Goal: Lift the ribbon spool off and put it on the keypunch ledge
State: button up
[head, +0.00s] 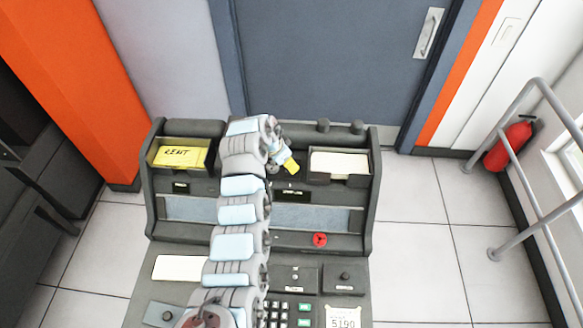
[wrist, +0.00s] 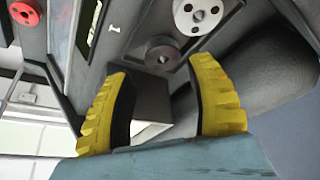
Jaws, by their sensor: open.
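A red disc with dark holes (head: 320,239), which looks like the ribbon spool, rests on the lower ledge of the grey keypunch (head: 290,242), right of centre. A red piece (wrist: 25,12) also shows at the top left of the wrist view, cut off by the edge. My gripper (head: 291,167) is over the upper part of the keypunch, behind the red disc and apart from it. Its yellow fingers (wrist: 160,70) are spread in the wrist view, with nothing held between them. A plain grey hub (wrist: 162,53) shows beyond the fingertips.
A pale grey disc with holes (wrist: 197,14) shows near the grey hub. A yellow card tray (head: 180,154) stands left of my arm and a white card tray (head: 340,163) right of the gripper. My arm covers the keypunch's middle.

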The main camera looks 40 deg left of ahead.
jog(key=shift+w+f, duration=0.15)
jog(key=shift+f, duration=0.05)
jog(key=shift+x, duration=2.45)
jog(key=shift+w+a, duration=0.1)
jog(key=shift+w, duration=0.1)
jog(key=c, duration=0.7)
